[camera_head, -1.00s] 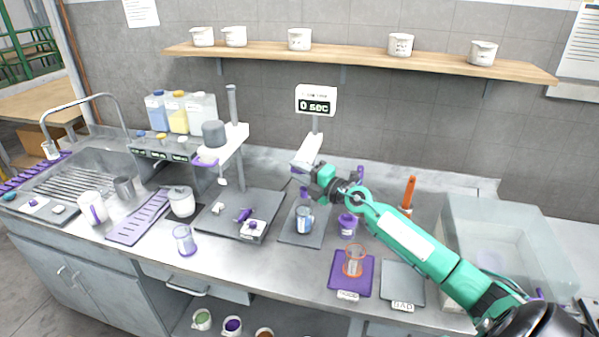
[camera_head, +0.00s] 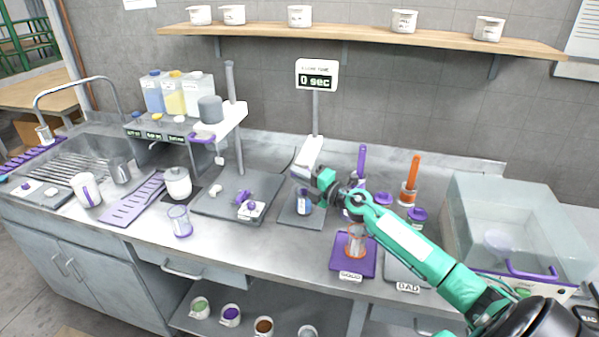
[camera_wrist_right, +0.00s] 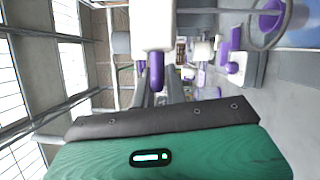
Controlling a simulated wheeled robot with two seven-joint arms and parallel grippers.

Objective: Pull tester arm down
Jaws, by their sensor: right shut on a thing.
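The tester stands at the back middle of the counter, with a "0 sec" display (camera_head: 317,76) on a post. Its white arm (camera_head: 309,155) sits low on the post, above a grey base plate (camera_head: 291,216). My right gripper (camera_head: 301,176) is at the front lower end of this arm. In the right wrist view, the purple handle (camera_wrist_right: 157,72) under the white arm head (camera_wrist_right: 153,25) lies between my fingers, and the jaws are shut on it. A glass with a blue label (camera_head: 304,205) stands on the base plate, just below the gripper. My left gripper is out of view.
A grey BAD mat (camera_head: 397,268) and a clear tank (camera_head: 520,225) are to the right. A second grey stand (camera_head: 263,187) is left of the tester.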

